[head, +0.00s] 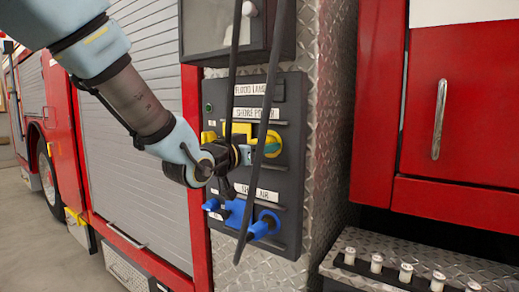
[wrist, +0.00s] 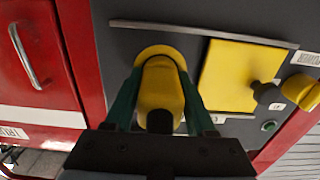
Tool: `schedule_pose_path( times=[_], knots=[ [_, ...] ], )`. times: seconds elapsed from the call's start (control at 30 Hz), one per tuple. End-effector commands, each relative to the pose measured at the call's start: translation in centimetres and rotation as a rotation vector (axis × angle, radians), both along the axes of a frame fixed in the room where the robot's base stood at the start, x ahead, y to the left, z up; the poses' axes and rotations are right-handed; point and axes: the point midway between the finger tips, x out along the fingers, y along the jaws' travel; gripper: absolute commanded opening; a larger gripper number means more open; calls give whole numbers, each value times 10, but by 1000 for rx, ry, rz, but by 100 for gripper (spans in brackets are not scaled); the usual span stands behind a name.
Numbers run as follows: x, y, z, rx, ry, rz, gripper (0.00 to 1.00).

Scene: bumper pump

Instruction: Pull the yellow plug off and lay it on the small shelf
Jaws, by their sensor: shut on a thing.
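The yellow plug (head: 272,144) is at the right side of the dark control panel (head: 292,100), under the "SHORE POWER" label. In the wrist view the plug (wrist: 160,85) points at a round yellow socket ring on the panel and appears to be against it; I cannot tell how deeply it sits. My gripper (wrist: 160,95) has its two green fingers on either side of the plug, shut on it. In the head view my gripper (head: 256,151) reaches the plug from the left, partly behind hanging black cables. I cannot clearly identify the small shelf.
A yellow flap (wrist: 228,72) with a dark knob is beside the socket. Blue fittings (head: 238,212) are below on the panel. Black cables (head: 262,120) hang in front. A diamond-plate ledge (head: 355,243) at lower right carries several pale pegs. A red door (head: 455,100) is above it.

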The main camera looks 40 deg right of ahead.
Motion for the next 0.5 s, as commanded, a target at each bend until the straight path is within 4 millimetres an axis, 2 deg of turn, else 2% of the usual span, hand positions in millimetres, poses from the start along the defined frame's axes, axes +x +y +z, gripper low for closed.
schedule_pose_path(
  times=[0.5],
  knots=[
    [-4, 19, 1, -1, -1, 1, 0]
  ],
)
